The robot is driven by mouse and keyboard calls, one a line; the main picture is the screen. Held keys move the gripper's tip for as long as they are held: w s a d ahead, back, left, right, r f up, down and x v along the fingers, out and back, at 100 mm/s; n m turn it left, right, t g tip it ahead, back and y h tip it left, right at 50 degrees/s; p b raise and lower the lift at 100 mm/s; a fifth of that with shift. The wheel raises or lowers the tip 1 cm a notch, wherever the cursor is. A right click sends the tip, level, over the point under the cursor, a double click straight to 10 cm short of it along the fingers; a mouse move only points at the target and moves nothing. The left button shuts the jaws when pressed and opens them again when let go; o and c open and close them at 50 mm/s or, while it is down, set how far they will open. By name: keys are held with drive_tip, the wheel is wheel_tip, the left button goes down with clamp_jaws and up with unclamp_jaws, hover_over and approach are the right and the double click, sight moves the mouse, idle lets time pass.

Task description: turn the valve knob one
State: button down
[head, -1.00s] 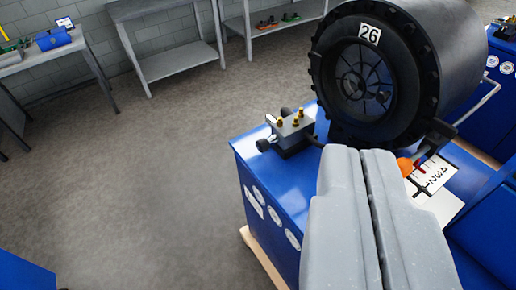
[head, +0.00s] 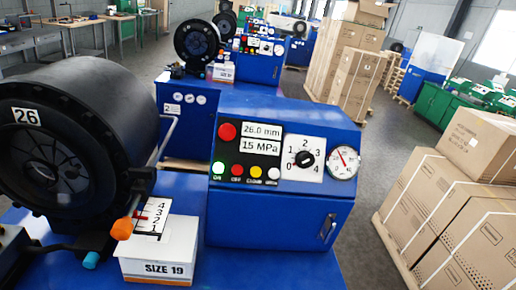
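A black round knob (head: 305,159) sits on a white numbered dial plate on the sloped face of the blue control box (head: 280,225). Its pointer's exact setting is too small to read. An orange knob or handle end (head: 122,228) stands lower left, beside a white scale (head: 151,217) numbered 1 to 4 with a red pointer. I cannot tell which of the two is the valve knob. My gripper is not in this view.
The black crimper drum (head: 65,150) marked 26 fills the left. A white SIZE 19 box (head: 160,252) stands before the scale. The panel has a red button (head: 227,131), displays and a gauge (head: 344,162). Cartons (head: 450,215) stand right, beyond open floor.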

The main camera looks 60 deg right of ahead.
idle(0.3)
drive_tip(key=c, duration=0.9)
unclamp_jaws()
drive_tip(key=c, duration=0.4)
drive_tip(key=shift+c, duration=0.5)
